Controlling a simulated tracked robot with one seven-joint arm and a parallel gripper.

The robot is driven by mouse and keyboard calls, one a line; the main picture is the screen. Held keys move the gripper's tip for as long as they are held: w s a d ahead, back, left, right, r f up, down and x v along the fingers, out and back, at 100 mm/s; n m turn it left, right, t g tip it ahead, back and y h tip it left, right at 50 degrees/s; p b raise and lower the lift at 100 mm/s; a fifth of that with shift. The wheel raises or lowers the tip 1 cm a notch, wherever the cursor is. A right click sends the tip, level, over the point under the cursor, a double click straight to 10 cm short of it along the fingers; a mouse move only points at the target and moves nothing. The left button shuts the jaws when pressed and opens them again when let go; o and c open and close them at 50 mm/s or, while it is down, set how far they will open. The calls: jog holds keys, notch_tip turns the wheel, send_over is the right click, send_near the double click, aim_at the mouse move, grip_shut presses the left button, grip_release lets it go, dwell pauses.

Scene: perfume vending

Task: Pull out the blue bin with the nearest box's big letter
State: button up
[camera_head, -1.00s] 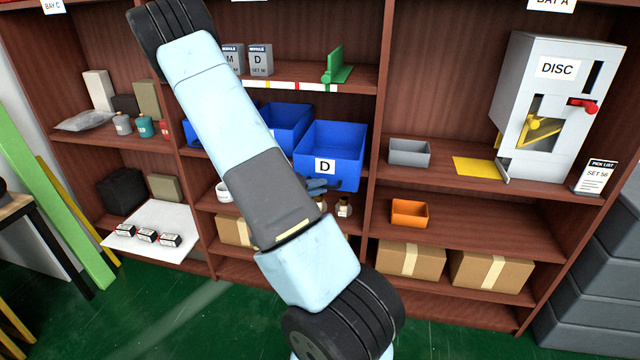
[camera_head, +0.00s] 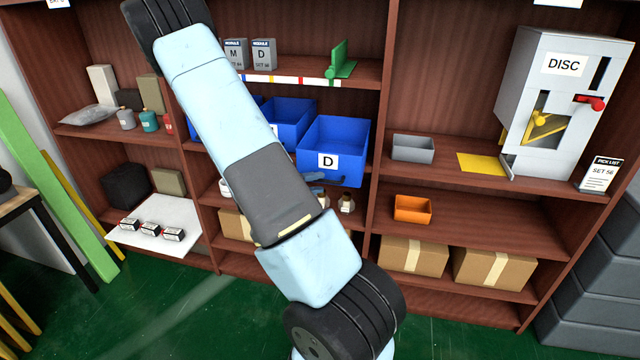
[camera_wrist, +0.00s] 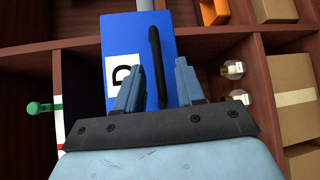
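The blue bin labelled D (camera_head: 345,172) is on the middle shelf, jutting out further than the blue bin beside it (camera_head: 290,112). Two grey boxes stand on the shelf above, one with a big M (camera_head: 235,54) and one with a big D (camera_head: 263,54). My gripper (camera_wrist: 160,82) is open in the wrist view, one finger on each side of the bin's upright-looking black handle (camera_wrist: 157,60), with gaps visible. The D label shows partly behind a finger. In the head view my arm covers most of the gripper and part of the bins on the left.
A green piece (camera_head: 340,65) stands right of the boxes. A grey tray (camera_head: 413,150), an orange bin (camera_head: 412,209) and the DISC machine (camera_head: 550,100) are in the right bay. Small bottles (camera_head: 347,203) stand below the D bin. The floor in front (camera_head: 180,315) is clear.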

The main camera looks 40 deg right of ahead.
jog(key=v, duration=1.1)
jog(key=shift+a, duration=0.4)
jog(key=s+a+r+t+y, duration=0.2)
jog(key=s+a+r+y, duration=0.3)
jog(key=r, duration=0.3)
jog(key=s+a+r+t+y, duration=0.3)
jog(key=s+a+r+y, duration=0.2)
jog(key=s+r, duration=0.3)
jog(key=s+a+r+t+y, duration=0.3)
jog(key=s+a+r+y, duration=0.3)
jog(key=r, duration=0.4)
jog(key=shift+s+a+r, duration=0.25)
jog(key=shift+s+a, duration=0.05)
jog(key=shift+s, duration=0.05)
dwell(0.4)
jog(key=shift+d, duration=0.1)
